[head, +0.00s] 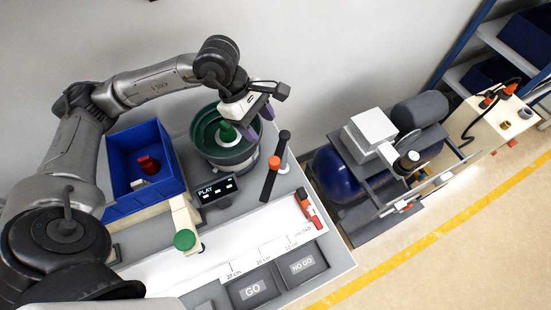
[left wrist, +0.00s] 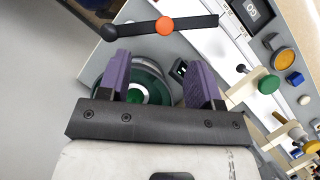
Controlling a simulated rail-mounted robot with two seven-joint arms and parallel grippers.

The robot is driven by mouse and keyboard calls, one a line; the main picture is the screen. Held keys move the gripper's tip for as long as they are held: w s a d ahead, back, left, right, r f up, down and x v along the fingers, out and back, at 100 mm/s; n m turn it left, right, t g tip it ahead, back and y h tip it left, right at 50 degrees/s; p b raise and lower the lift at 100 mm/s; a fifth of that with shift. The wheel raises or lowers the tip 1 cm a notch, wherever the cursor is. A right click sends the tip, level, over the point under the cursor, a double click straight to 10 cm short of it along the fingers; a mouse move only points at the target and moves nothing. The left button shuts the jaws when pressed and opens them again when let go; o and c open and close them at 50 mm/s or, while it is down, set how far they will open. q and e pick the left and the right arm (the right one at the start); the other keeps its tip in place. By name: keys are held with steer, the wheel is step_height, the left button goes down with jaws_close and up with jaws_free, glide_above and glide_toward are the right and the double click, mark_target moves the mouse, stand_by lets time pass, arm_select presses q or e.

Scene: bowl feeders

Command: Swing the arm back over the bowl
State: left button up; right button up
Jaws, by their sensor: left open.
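The round green bowl (head: 201,133) of the feeder sits at the back of the bench, with a green cone in its middle. A dark arm (head: 267,188) with an orange disc lies to the right of the bowl, clear of its rim. It also shows as a dark bar (left wrist: 190,23) across the top of the left wrist view. My left gripper (head: 257,124) is above the right side of the bowl, its purple fingers apart and empty. In the left wrist view the bowl (left wrist: 150,70) shows partly between the fingers; the gripper body hides the rest. My right gripper is not in view.
A blue bin (head: 168,160) with a red part stands left of the bowl. A PLAY display (head: 215,190) is in front of it. A red-handled tool (head: 309,208) lies on the white strip.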

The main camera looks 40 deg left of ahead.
mark_target(275, 160)
arm_select(q)
steer(key=shift+n, duration=0.5)
steer(key=x, duration=0.4)
steer(key=s+a+x, duration=0.1)
steer(key=x, duration=0.8)
steer(key=shift+s+f+p, duration=0.1)
steer(key=shift+f+p, duration=0.2)
steer(key=shift+f, duration=0.45)
jaws_close()
